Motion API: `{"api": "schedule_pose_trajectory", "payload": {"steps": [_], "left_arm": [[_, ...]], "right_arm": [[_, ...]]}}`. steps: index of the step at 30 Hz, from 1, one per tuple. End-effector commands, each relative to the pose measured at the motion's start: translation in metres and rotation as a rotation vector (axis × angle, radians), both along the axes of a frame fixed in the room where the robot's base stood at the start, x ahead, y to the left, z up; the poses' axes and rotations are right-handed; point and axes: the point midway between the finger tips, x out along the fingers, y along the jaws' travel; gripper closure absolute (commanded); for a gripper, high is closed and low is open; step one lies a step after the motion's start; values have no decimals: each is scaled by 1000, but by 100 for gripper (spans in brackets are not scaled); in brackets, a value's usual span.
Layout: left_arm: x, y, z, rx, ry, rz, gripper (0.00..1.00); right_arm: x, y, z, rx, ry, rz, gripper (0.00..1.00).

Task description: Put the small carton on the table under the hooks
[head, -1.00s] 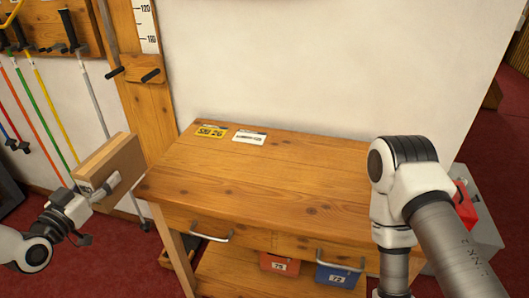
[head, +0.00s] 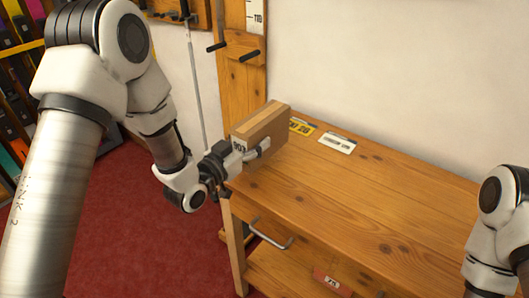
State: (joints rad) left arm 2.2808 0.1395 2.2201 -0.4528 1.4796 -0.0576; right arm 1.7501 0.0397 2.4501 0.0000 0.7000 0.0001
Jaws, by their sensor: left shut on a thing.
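The small carton (head: 268,122) is a brown box with a label on its near end, at the left back corner of the wooden table (head: 370,200). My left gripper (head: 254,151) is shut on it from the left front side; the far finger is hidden. The carton looks upright and over the tabletop, but I cannot tell whether its bottom touches the wood. Two black hooks, a left one (head: 216,46) and a right one (head: 250,56), stick out from the wooden post above and behind the carton. My right gripper is out of view.
A yellow card (head: 301,127) and a white card (head: 338,143) lie on the table just right of the carton. The rest of the tabletop is clear. A shelf rack (head: 20,110) stands at far left.

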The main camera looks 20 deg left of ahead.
Motion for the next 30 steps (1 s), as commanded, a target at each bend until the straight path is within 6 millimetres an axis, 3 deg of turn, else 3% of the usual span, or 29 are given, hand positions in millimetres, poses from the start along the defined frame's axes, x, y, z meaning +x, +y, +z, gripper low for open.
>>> {"api": "schedule_pose_trajectory", "payload": {"steps": [3, 6, 12, 23, 24, 25, 30], "left_arm": [[3, -23, -1, 4, -1, -4, 84], [4, -29, -5, 0, -1, 0, 84], [4, -29, -35, -1, 0, 1, 84], [4, -29, -42, -1, -2, 0, 84], [4, -29, -41, 0, -1, 0, 26], [4, -29, -40, 0, -1, 0, 15], [4, -29, -40, 0, -1, 0, 13]], "right_arm": [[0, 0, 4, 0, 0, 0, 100], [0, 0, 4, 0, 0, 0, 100], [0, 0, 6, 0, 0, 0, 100], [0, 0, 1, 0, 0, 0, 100], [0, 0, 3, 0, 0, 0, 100], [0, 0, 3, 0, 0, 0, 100], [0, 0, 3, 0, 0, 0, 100]]}}
